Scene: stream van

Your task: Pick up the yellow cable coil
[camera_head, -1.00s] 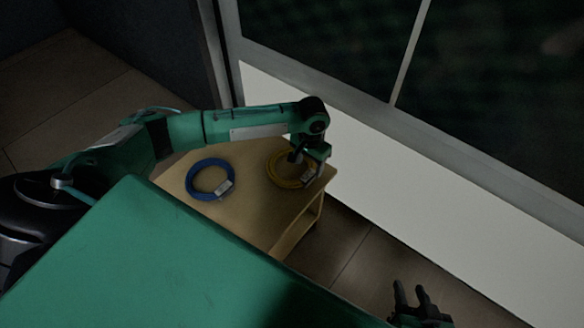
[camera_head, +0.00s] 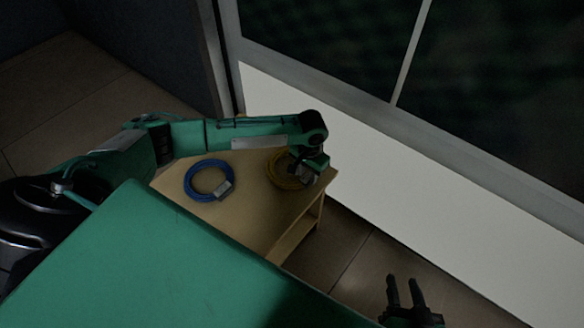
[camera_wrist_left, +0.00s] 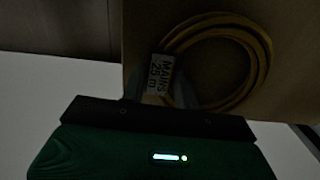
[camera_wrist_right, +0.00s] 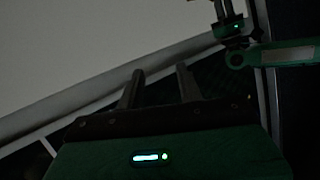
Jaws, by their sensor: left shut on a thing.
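The yellow cable coil (camera_head: 279,182) lies at the far right part of the small wooden table, partly hidden by my left gripper. In the left wrist view the coil (camera_wrist_left: 264,64) is a loose ring with a white tag (camera_wrist_left: 160,76) reading "MAINS 25 m". My right gripper (camera_head: 406,290) is open and empty, off to the lower right.
A blue cable coil (camera_head: 191,187) with a white tag lies on the left of the wooden table (camera_head: 243,222). A large green surface (camera_head: 150,265) fills the foreground. A white wall panel (camera_head: 420,185) and dark window stand behind the table. Bare floor (camera_head: 350,245) lies right of the table.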

